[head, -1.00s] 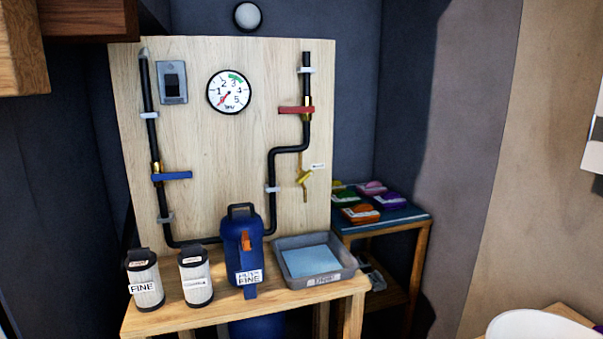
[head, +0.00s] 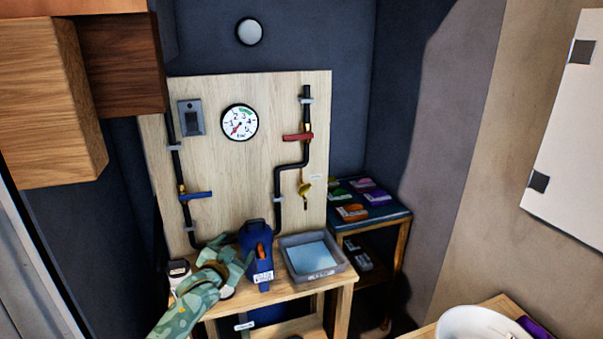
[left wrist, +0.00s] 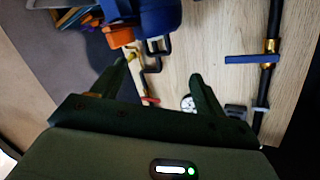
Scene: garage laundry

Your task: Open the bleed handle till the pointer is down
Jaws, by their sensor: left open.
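The small brass bleed handle (head: 304,188) sits on a short tap at the right of the wooden board, below the red handle (head: 298,137). The round white gauge (head: 240,122) is at the upper middle; its red pointer slants down and left. My left gripper (head: 238,266) is open and empty, low in front of the board beside the blue filter housing, left of and below the bleed handle. In the left wrist view the open fingers (left wrist: 157,85) show with the gauge (left wrist: 188,103) beyond them. My right gripper is not in view.
The blue filter housing (head: 256,247) and a grey tray (head: 317,273) stand on the bench. A white canister (head: 178,270) is partly hidden by my left arm. A blue lever (head: 195,196) is on the left pipe. Wooden cupboards (head: 50,100) hang at upper left.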

